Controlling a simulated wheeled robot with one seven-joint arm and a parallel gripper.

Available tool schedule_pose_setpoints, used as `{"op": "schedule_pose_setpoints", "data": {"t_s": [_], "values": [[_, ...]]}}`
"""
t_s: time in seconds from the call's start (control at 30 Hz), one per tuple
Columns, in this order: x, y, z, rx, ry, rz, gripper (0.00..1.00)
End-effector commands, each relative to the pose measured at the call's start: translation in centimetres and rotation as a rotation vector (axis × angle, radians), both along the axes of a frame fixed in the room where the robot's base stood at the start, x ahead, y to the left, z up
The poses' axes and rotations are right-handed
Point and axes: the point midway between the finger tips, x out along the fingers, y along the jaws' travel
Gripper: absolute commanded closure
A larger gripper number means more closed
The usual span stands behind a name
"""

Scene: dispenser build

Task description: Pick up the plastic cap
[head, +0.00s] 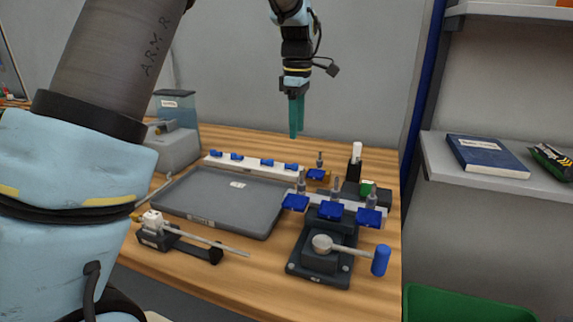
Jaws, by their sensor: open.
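My gripper (296,116) has teal fingers pointing down and hangs empty above the back of the wooden table, well clear of the objects. The fingers look close together from this side, with a narrow gap. I cannot tell for sure which thing is the plastic cap. Candidates are a small white piece (357,150) on top of a black upright holder (354,171) at the back right, and a small green piece (367,187) near it on a dark block. Both are below and to the right of my gripper, apart from it.
A grey tray (220,205) lies mid-table. Behind it is a white rail (250,169) with blue clips. A press-like fixture (319,264) with a blue-handled lever (381,260) stands front right. A rod fixture (180,240) lies front left. A shelf (505,182) is at right.

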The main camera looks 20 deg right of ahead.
Motion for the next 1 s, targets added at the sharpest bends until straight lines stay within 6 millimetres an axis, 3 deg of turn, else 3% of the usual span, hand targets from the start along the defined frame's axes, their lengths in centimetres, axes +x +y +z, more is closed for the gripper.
{"op": "schedule_pose_setpoints", "data": {"t_s": [0.2, 0.47, 0.73, 1.0], "values": [[0.0, 0.1, -3.3, 0.004, 0.004, 0.001, 0.47], [0.1, 0.1, -5.4, 0.003, 0.003, 0.000, 0.47], [0.4, 0.1, -9.1, 0.003, 0.003, 0.000, 0.47], [0.4, 0.1, -10.2, 0.000, 0.000, 0.000, 0.47]]}}
